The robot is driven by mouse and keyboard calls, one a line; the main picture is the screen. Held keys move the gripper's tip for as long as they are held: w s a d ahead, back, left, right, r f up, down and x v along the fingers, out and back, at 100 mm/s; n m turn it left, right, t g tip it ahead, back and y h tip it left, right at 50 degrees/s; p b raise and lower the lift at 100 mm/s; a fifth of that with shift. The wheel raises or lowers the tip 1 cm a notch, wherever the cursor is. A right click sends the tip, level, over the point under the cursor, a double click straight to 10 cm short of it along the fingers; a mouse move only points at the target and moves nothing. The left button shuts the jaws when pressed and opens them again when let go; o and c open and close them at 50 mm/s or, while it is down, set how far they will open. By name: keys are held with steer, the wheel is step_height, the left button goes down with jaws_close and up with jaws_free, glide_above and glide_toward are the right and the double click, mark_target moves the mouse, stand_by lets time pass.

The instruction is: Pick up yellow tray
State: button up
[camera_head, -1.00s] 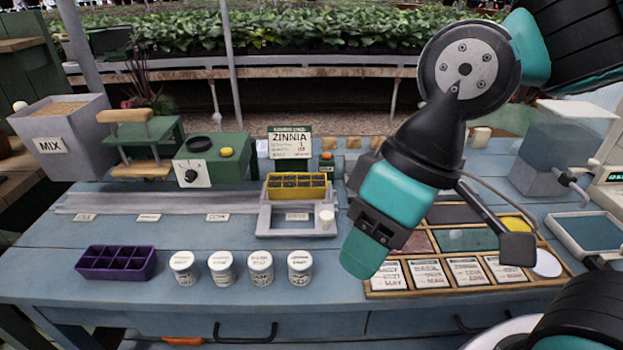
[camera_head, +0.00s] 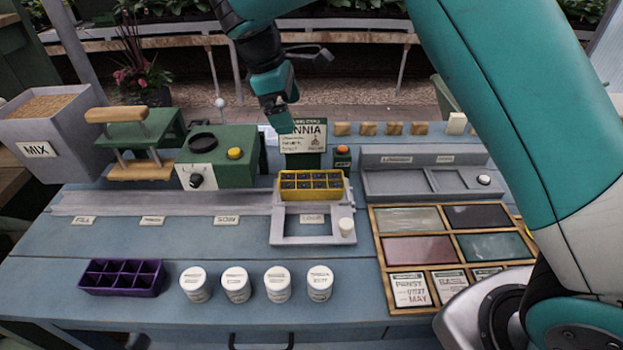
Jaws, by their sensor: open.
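The yellow tray (camera_head: 312,195) has several cells filled with dark soil. It sits upright at the back of a light grey frame (camera_head: 312,240) in the middle of the bench. My gripper (camera_head: 281,116) hangs above and behind the tray, to its left in the picture, in front of the zinnia sign (camera_head: 312,137). It is open, apart from the tray, and nothing shows in it. The gap between its fingers is hard to see from this side.
A purple tray (camera_head: 121,289) lies front left beside several white jars (camera_head: 236,285). A green box (camera_head: 225,171) with a yellow button stands left of the tray. A wooden seed rack (camera_head: 375,250) lies right. Bare bench surrounds the grey frame's front.

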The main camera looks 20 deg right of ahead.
steer(key=n+g, duration=0.1)
glide_toward(306, 180)
steer(key=f+b, duration=0.2)
steer(key=f+h+b, duration=0.1)
steer(key=f+b, duration=0.1)
steer(key=shift+s+d, duration=0.15)
steer(key=shift+d, duration=0.2)
steer(key=shift+p+x, duration=0.35)
steer(key=shift+x, duration=2.75)
steer(key=shift+s, duration=0.15)
steer(key=shift+c, duration=0.5)
steer(key=c, duration=1)
steer(key=shift+r, duration=0.15)
steer(key=shift+c, duration=0.2)
